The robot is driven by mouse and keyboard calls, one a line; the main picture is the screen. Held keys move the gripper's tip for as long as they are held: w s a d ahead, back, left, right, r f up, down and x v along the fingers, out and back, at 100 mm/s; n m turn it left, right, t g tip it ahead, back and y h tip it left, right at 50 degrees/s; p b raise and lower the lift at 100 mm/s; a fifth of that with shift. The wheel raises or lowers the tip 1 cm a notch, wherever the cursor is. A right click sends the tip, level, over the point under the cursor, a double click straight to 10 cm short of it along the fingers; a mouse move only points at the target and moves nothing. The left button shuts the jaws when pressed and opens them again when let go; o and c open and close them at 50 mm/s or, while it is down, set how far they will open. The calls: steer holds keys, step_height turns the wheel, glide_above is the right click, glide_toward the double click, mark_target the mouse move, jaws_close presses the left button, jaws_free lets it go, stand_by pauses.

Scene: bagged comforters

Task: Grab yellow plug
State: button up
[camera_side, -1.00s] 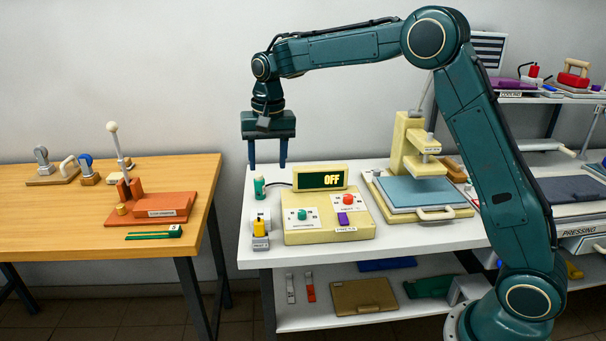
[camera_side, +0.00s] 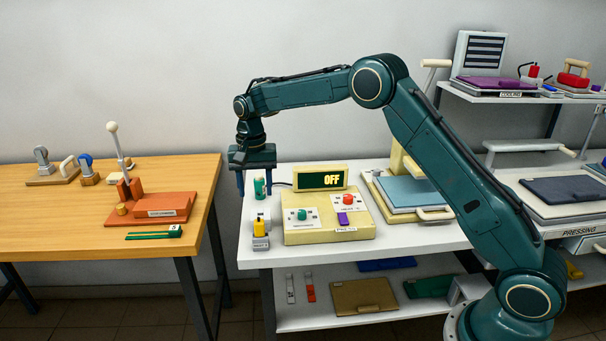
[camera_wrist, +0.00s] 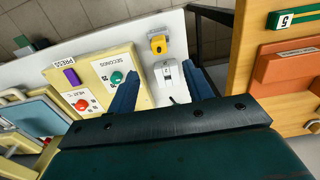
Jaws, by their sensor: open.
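The yellow plug (camera_side: 260,228) stands upright in a small grey holder (camera_side: 260,243) at the front left of the white table. In the wrist view, the yellow plug (camera_wrist: 158,46) lies beyond the fingertips, apart from them. My gripper (camera_side: 254,192) is open and empty, pointing down above and behind the plug. In the wrist view, my gripper's fingers (camera_wrist: 162,84) straddle the view of a white block (camera_wrist: 170,75), which is behind the plug. I cannot tell the exact height of the fingertips.
A cream control box (camera_side: 325,228) with knobs and a purple button stands right of the plug, with an OFF display (camera_side: 320,178) behind it. The wooden table (camera_side: 60,215) is left, across a gap.

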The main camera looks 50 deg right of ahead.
mark_target(259, 221)
step_height(259, 221, down, 7)
steer(key=shift+r, duration=0.2)
steer(key=shift+s+f, duration=0.1)
steer(key=shift+f, duration=2.5)
steer(key=c, duration=1.1)
steer(key=shift+o, duration=0.2)
steer(key=shift+r, duration=0.2)
step_height(259, 221, up, 20)
steer(key=shift+f, duration=0.15)
